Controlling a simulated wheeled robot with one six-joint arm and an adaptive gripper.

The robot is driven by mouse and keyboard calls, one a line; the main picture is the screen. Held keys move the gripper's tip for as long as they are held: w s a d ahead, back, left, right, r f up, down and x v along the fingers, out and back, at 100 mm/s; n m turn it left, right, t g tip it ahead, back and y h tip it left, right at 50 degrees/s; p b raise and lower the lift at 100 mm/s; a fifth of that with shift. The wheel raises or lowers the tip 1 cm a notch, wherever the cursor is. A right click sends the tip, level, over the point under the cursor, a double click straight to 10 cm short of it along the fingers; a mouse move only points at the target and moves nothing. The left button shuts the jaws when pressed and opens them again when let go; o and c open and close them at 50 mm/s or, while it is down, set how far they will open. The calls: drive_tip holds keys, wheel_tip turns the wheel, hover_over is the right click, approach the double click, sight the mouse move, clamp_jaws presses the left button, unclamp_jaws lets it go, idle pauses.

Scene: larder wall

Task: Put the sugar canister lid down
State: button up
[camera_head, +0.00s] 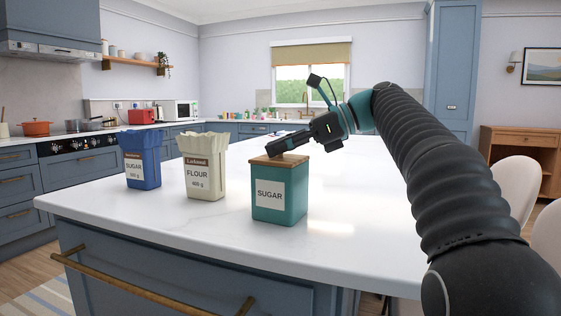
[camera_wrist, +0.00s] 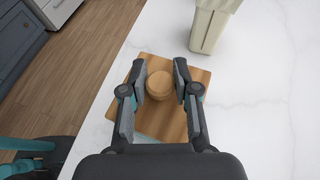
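The sugar canister (camera_head: 279,207) is a teal square box with a white SUGAR label, upright on the white island top. Its square wooden lid (camera_head: 279,160) sits on top of it. In the wrist view the lid (camera_wrist: 196,76) shows a round wooden knob (camera_wrist: 160,84) at its middle. My gripper (camera_wrist: 161,78) has one finger on each side of this knob, very close to it. In the head view my gripper (camera_head: 272,150) reaches in low over the lid and hides the knob.
A cream flour bag (camera_head: 204,178) stands left of the canister, and a blue sugar bag (camera_head: 141,167) stands further left. The island top (camera_head: 350,210) is clear to the right of the canister. Its near edge runs in front. Pale chairs (camera_head: 517,187) stand at the right.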

clamp_jaws()
drive_tip(key=shift+r, duration=0.1)
wheel_tip(320, 180, up, 9)
drive_tip(key=p, duration=0.2)
drive_tip(key=shift+w+p, duration=0.1)
drive_tip(key=shift+p, duration=0.3)
drive_tip(key=shift+r, duration=0.3)
